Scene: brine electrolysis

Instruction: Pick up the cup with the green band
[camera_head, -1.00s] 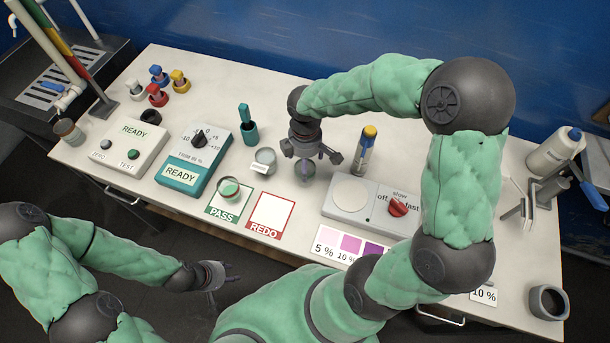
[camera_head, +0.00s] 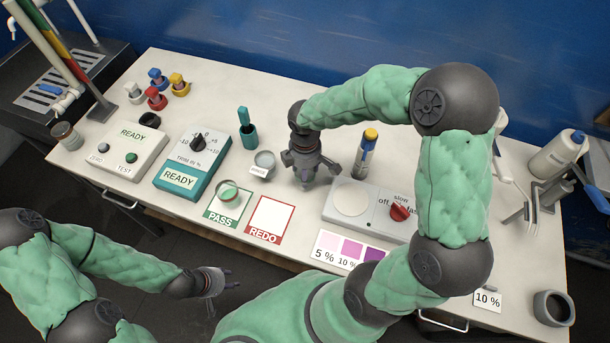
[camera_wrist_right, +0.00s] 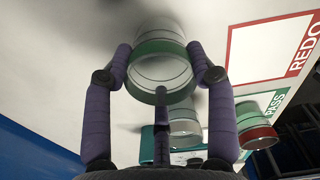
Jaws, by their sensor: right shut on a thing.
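The cup with the green band (camera_wrist_right: 160,62) is clear-walled and shows between the fingers in the right wrist view. My right gripper (camera_wrist_right: 162,70) is shut on it, with purple fingers against both sides and one in front. In the head view my right gripper (camera_head: 308,182) points down at the table, left of the stirrer plate, and hides most or all of the cup. I cannot tell whether the cup touches the table. My left gripper (camera_head: 222,284) is open and empty, in front of the table's near edge.
A cup with green and red (camera_head: 229,195) stands on the PASS card (camera_head: 212,217). The REDO card (camera_head: 270,218) is bare. A labelled glass cup (camera_head: 264,160) stands just left of my right gripper.

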